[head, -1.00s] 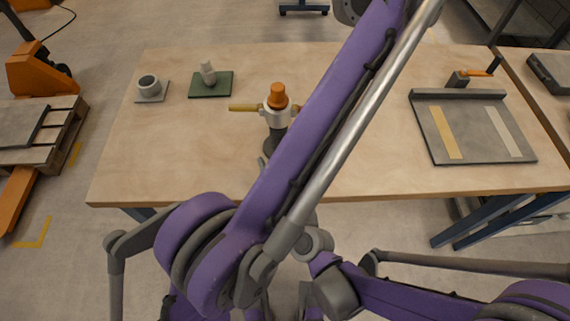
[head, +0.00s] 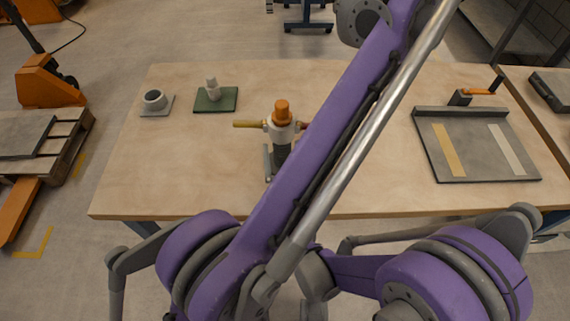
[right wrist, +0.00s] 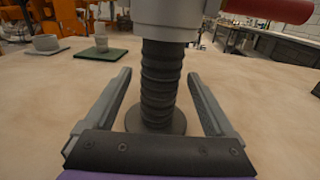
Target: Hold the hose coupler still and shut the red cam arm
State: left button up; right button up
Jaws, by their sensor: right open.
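The hose coupler (head: 282,131) stands upright near the middle of the table, with an orange top (head: 282,110) and a dark ribbed hose (right wrist: 160,82) below on a round foot. A yellow cam arm (head: 249,124) sticks out to its left. The red cam arm (right wrist: 270,9) sticks out to the right, roughly level; the head view shows only a sliver beside my purple arm. My right gripper (right wrist: 159,78) is open, low over the table, its fingers on either side of the hose with visible gaps. My left arm crosses the head view, but its gripper is out of frame.
A grey cup on a plate (head: 154,101) and a pale fitting on a green plate (head: 214,99) stand at the back left. A grey tray (head: 480,177) with two strips lies at the right, an orange-handled item (head: 478,92) behind it. The table's left front is clear.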

jog(key=shift+w, duration=0.75)
grip_shut()
pick_arm(q)
jog(key=shift+a, duration=0.1)
jog(key=c, duration=0.3)
jog(key=shift+w+a+f+g, duration=0.1)
jog(key=shift+a+f+g, duration=0.15)
jog(key=shift+a+g, duration=0.05)
jog(key=shift+c, duration=1.2)
jog(key=a+n+g+h, duration=0.1)
jog(key=a, duration=0.1)
jog(key=a+f+n+g+h, duration=0.1)
jog(key=h, duration=0.1)
jog(key=w+a+n+g+h, duration=0.1)
jog(key=a+g, duration=0.1)
jog(key=shift+w+a+f+n, duration=0.1)
jog(key=shift+a+f+n, duration=0.2)
jog(key=shift+a+f, duration=0.05)
grip_shut()
pick_arm(e)
jog(key=shift+a, duration=0.1)
pick_arm(q)
jog(key=w+a+r+n+h, duration=0.3)
jog(key=w+a+r+h, duration=0.1)
jog(key=h, duration=0.4)
jog(key=shift+v, duration=1.2)
jog(key=shift+w+d, duration=0.1)
jog(key=shift+d, duration=0.05)
